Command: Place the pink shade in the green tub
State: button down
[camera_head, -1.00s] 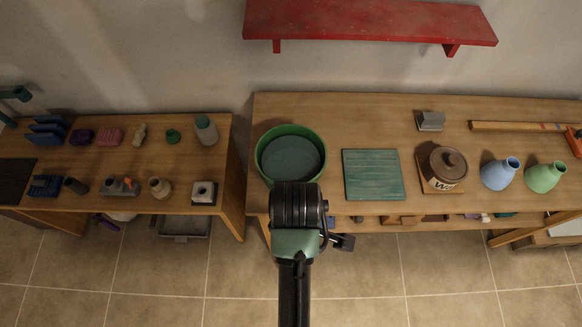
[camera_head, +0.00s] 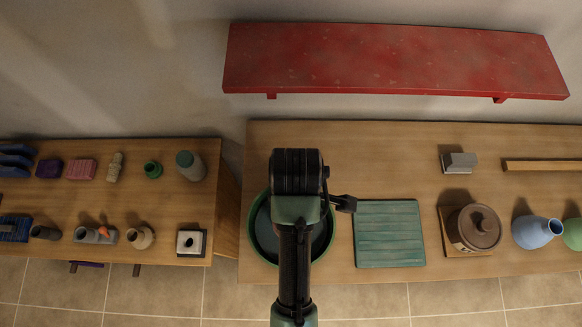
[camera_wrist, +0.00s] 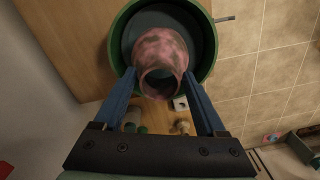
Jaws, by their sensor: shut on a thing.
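The green tub (camera_head: 328,247) stands on the wooden table, partly hidden behind my arm in the head view. It is a round tub with a dark inside, and its rim also shows in the wrist view (camera_wrist: 210,62). The pink shade (camera_wrist: 160,55) is mottled pink with an open round mouth. My gripper (camera_wrist: 162,80) is shut on it, with a blue finger on each side. In the wrist view the shade overlaps the tub's opening; how high it is above the tub I cannot tell. The head view hides the shade behind my arm.
A green slatted board (camera_head: 390,233) lies right of the tub, then a brown lidded pot (camera_head: 473,228) and a blue vase (camera_head: 537,231). A red shelf (camera_head: 390,62) hangs on the wall behind. A second table (camera_head: 120,190) at left holds several small items.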

jog(key=shift+s+f+b, duration=0.1)
jog(key=shift+f+b, duration=0.2)
jog(key=shift+f, duration=0.6)
jog(key=shift+s+f, duration=0.15)
jog(key=shift+s, duration=0.1)
notch_tip(320, 180, down, 10)
jog(key=p, duration=0.1)
grip_release()
notch_tip(320, 180, up, 12)
jog(key=shift+r+b, duration=0.1)
jog(key=shift+b, duration=0.3)
jog(key=shift+w, duration=0.1)
